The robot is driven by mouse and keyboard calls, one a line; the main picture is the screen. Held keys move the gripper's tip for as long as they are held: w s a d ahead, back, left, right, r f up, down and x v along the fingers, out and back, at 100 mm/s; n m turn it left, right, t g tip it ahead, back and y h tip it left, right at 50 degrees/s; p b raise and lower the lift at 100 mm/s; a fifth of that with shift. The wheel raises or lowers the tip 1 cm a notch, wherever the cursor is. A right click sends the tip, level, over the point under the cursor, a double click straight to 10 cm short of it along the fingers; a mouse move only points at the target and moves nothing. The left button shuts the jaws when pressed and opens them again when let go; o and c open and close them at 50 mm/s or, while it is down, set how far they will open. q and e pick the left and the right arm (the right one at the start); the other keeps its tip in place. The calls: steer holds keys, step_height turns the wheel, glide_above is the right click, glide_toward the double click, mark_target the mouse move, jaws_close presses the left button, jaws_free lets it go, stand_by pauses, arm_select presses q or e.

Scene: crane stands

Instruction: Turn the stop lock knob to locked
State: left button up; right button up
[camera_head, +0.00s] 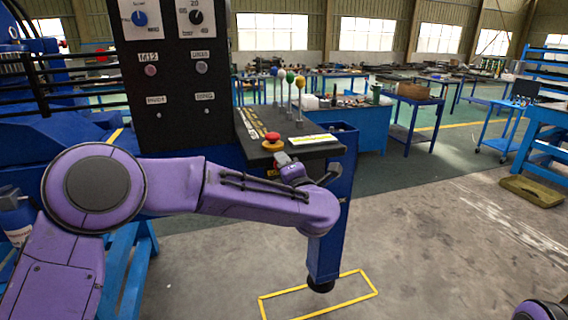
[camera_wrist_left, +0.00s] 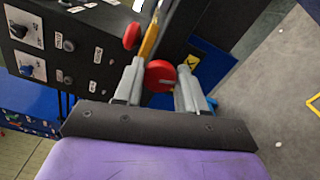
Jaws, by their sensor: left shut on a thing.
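The red stop lock knob (camera_wrist_left: 160,74) has a pale pointer line and sits on the front of the dark control console. My left gripper (camera_wrist_left: 160,88) is shut on this knob, with one grey finger on each side. In the head view my left gripper (camera_head: 285,163) is at the console's front edge, and my own wrist and fingers hide the knob. A red mushroom button (camera_head: 272,137) stands on the console top just above; it also shows in the wrist view (camera_wrist_left: 131,36). My right gripper is out of view.
A black panel (camera_head: 180,80) with dials and small buttons rises left of the console. Levers with coloured balls (camera_head: 290,78) stand on the console top (camera_head: 305,148). A blue post (camera_head: 335,215) stands below it. Open floor (camera_head: 440,240) lies to the right.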

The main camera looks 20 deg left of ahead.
arm_select(q)
steer(key=shift+m+p, duration=0.6)
steer(key=shift+m, duration=0.9)
steer(key=shift+f, duration=0.1)
steer(key=o, duration=1)
steer(key=shift+d, duration=0.1)
steer(key=b+v, duration=0.3)
steer(key=v, duration=0.7)
steer(key=shift+s+d, duration=0.2)
steer(key=shift+s, duration=0.05)
